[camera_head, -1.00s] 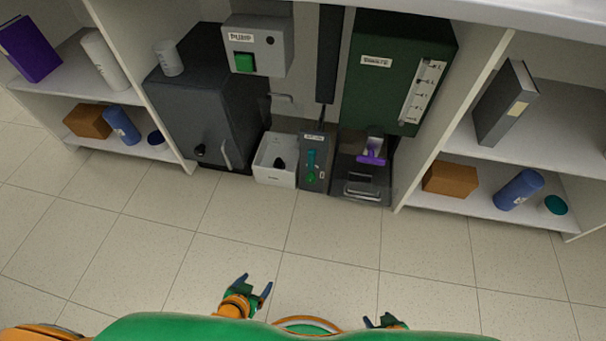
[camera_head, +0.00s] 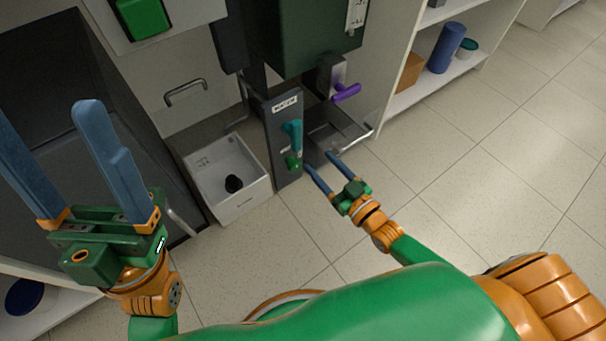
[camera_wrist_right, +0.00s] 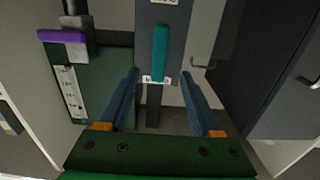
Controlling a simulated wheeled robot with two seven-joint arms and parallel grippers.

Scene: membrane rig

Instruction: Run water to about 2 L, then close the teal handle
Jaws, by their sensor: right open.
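The teal handle (camera_head: 292,135) is on a narrow grey panel (camera_head: 284,104) with a small label, above a green knob (camera_head: 292,162). My right gripper (camera_head: 318,160) is open and empty, in front of the panel's lower right side in the head view. In the right wrist view, the teal handle (camera_wrist_right: 160,50) lies between the lines of the open fingers (camera_wrist_right: 160,74), just beyond their tips; no contact shows. My left gripper (camera_head: 42,112) is open and empty at the left foreground. The dark green tank (camera_head: 300,35) has a white scale (camera_head: 355,14), cut off above; no water level is readable.
A white bin (camera_head: 228,198) with a black item stands left of the panel. A purple handle (camera_head: 346,93) is to the right, above a dark tray (camera_head: 337,130). Floor at right is clear.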

